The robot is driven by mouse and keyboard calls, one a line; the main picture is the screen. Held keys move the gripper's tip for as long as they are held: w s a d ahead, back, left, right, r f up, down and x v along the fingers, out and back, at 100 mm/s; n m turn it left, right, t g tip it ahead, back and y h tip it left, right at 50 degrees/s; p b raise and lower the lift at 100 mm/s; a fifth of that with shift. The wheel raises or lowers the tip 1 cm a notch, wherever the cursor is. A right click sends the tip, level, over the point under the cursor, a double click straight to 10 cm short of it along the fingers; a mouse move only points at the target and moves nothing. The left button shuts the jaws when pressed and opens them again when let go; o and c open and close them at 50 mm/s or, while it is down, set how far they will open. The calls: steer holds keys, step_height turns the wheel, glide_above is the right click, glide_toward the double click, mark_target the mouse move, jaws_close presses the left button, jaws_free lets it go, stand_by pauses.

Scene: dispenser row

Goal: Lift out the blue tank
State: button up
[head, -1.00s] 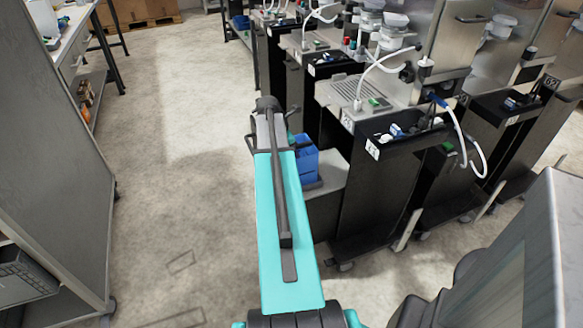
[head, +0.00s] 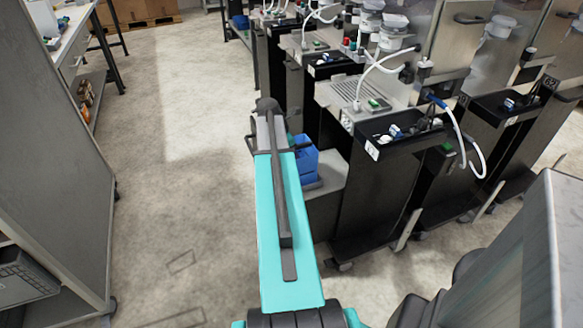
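The blue tank (head: 306,162) sits on a low grey ledge at the front-left side of the nearest dispenser, partly hidden behind my arm. Only its right part shows, with a blue rim and side wall. My turquoise arm reaches forward from the bottom of the picture, and its far end is just left of the tank. My gripper's fingers are hidden by the arm, so I cannot tell whether they touch the tank or are open or shut.
Dispensers (head: 385,190) stand in a row on the right, with white hoses and black trays. A grey cabinet (head: 50,150) stands on the left. The concrete floor (head: 190,130) between them is clear. A wooden pallet (head: 145,12) lies at the far back.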

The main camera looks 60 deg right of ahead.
jaws_close()
stand_by(1.4)
